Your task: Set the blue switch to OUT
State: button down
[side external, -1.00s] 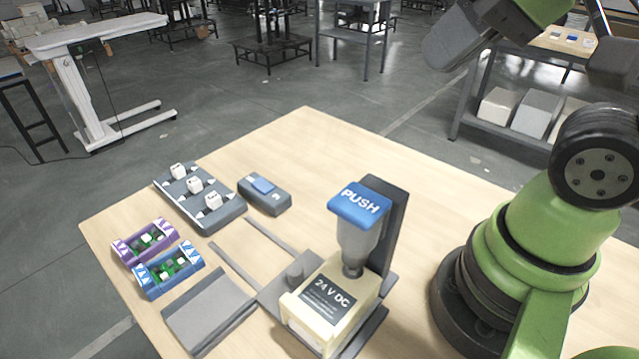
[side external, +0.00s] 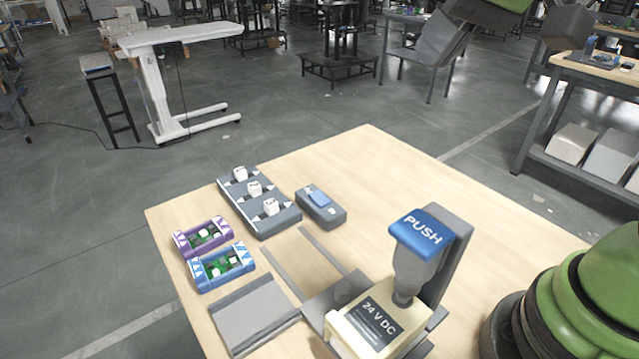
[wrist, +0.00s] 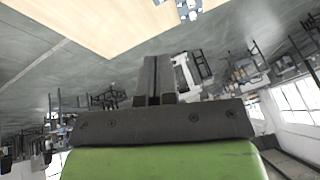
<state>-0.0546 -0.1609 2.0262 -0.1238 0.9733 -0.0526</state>
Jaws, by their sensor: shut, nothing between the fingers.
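A blue-framed unit (side external: 222,267) with a green inside and small white parts sits near the table's left edge in the side view. Which way its small white part is set is too small to tell. A grey box (side external: 321,206) farther back carries a blue rocker (side external: 318,197) on its top. No OUT label is readable on either. My gripper (wrist: 152,60) is shut and empty in the wrist view, well clear of the table top. In the side view only grey and green arm parts show at the upper edge, and the fingertips cannot be made out.
A purple-framed unit (side external: 202,236) stands right beside the blue one. Behind are a grey block with white cubes (side external: 255,188), and to the right a blue PUSH button (side external: 421,233) on a tall 24 V DC fixture (side external: 372,322). A grey tray (side external: 255,312) lies in front.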

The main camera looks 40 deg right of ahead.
jog(key=w+a+f+n+g, duration=0.1)
jog(key=w+f+g, duration=0.1)
jog(key=w+f, duration=0.5)
jog(key=n+g+h, duration=0.1)
jog(key=n, duration=0.1)
send_over(316, 193)
jog(key=s, duration=0.3)
notch_tip(316, 193, down, 8)
jog(key=shift+w+r, duration=0.2)
jog(key=shift+w, duration=0.05)
jog(key=f, duration=0.4)
jog(key=w+f, duration=0.1)
jog(key=f, duration=0.4)
jog(key=w+f, duration=0.1)
jog(key=f, duration=0.3)
jog(key=shift+f, duration=0.4)
